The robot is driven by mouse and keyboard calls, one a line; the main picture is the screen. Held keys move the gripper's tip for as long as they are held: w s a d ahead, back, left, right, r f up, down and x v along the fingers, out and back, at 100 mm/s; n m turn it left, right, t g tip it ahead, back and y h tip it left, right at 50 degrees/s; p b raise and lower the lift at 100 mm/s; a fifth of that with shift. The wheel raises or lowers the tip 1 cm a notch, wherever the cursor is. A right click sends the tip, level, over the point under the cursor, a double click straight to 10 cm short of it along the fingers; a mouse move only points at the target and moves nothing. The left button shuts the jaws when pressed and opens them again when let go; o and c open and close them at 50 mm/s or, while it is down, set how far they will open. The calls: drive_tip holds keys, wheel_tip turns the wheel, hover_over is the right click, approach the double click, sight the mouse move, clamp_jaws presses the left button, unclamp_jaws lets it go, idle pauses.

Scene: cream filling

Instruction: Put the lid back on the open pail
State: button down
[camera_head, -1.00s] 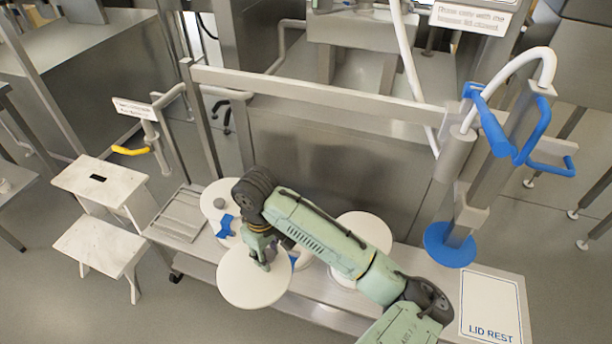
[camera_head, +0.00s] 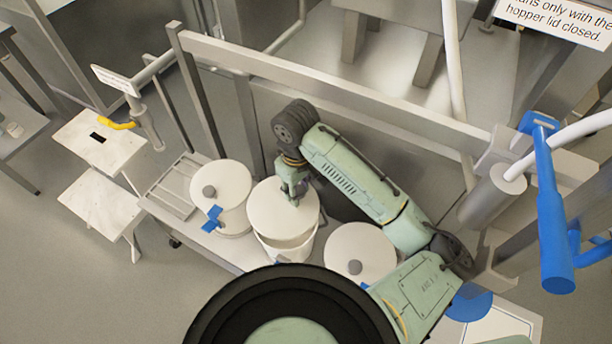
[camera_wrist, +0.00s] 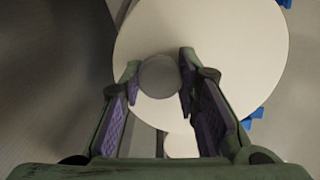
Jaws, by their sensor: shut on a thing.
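My gripper (camera_head: 293,194) is shut on the knob of a round white lid (camera_head: 268,213). In the wrist view the grey knob (camera_wrist: 160,78) sits between the fingers, and the lid (camera_wrist: 235,50) spreads out below them. The lid is over the open white pail (camera_head: 284,254), the middle one of three. The pail's front rim and part of its inside show below the lid's near edge, so the lid looks slightly above it and set toward the back. The pail's far rim is hidden.
A lidded pail with blue clips (camera_head: 232,190) stands close on the left; another lidded pail (camera_head: 360,252) stands on the right. A metal rail (camera_head: 330,85) runs behind. A blue-handled post (camera_head: 553,210) stands at the right. The white lid-rest plate (camera_head: 505,328) is partly hidden.

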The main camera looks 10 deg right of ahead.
wheel_tip(320, 180, down, 6)
drive_tip(key=b, duration=0.5)
drive_tip(key=shift+f, duration=0.2)
drive_tip(key=shift+s+f, duration=0.1)
drive_tip(key=shift+f, duration=0.05)
idle(2.1)
drive_tip(key=shift+d, duration=0.1)
drive_tip(key=c, duration=1.1)
unclamp_jaws()
drive_tip(key=shift+o, duration=0.3)
drive_tip(key=o, duration=0.4)
